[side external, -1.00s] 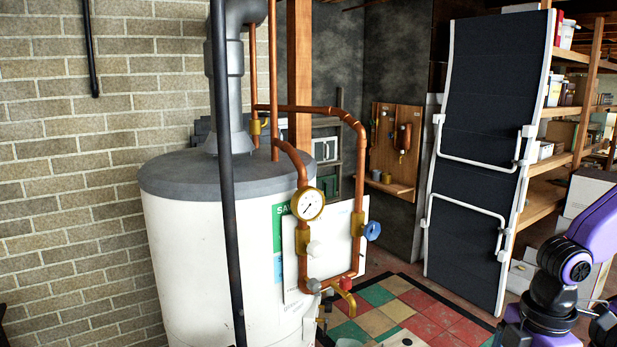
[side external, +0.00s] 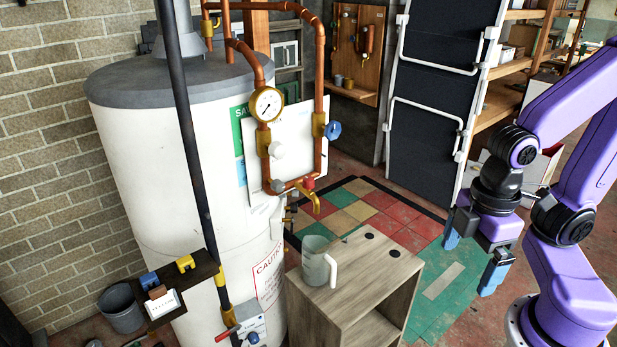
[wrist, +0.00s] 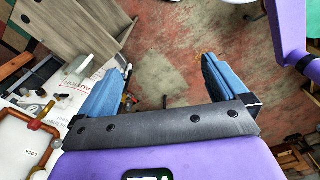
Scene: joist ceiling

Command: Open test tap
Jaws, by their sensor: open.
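A brass tap (side external: 311,196) with a small red handle (side external: 309,183) hangs at the bottom of the copper pipe loop (side external: 320,85) in front of the white tank. A blue knob (side external: 333,130) is on the loop's right leg and a white knob (side external: 277,150) is near its left leg. A round gauge (side external: 267,104) sits above. My gripper (side external: 468,258) is open and empty, well to the right of the tap and apart from it. In the wrist view my gripper's blue fingers (wrist: 166,78) are spread with floor between them. Copper pipe (wrist: 30,125) shows at the left edge there.
A clear jug (side external: 319,262) stands on a wooden cabinet (side external: 365,270) below the tap. A dark vertical pipe (side external: 190,140) passes before the tank (side external: 150,180). A folded black frame (side external: 440,90) stands behind. A lower red handle (side external: 228,333) is near the tank's base.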

